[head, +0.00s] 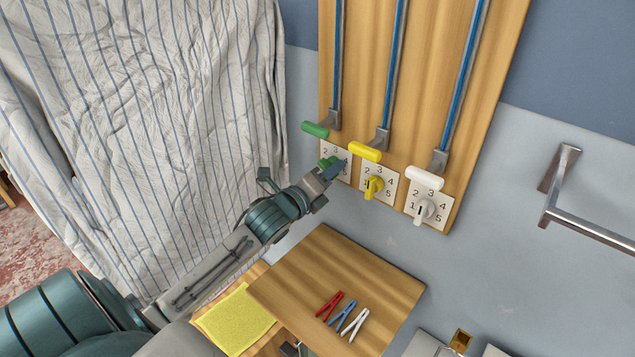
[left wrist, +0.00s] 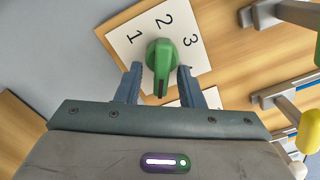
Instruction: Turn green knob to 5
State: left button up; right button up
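The green knob (head: 327,162) sits on a white dial plate (head: 343,153) at the left of the wooden board. In the left wrist view the green knob (left wrist: 160,62) has a raised grip that points down in the picture, toward my gripper. The numbers 1, 2 and 3 show on its plate (left wrist: 126,44); 5 is hidden. My left gripper (head: 330,172) is at the knob and partly covers the dial in the head view. In the wrist view my left gripper (left wrist: 160,72) is open, with a finger on each side of the knob and gaps visible. My right gripper is not in view.
A green slider handle (head: 315,130) is just above the knob. A yellow knob (head: 374,187) and a white knob (head: 424,210) are to the right. Below, a wooden shelf (head: 375,285) holds clothespins (head: 342,312). A striped cloth (head: 150,110) hangs at left.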

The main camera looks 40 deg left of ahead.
pick_arm(q)
jog(key=s+p, duration=0.3)
jog(key=s, duration=0.7)
jog(key=shift+s+a+p, duration=0.15)
jog(key=shift+a+p, duration=0.15)
jog(key=shift+a, duration=0.15)
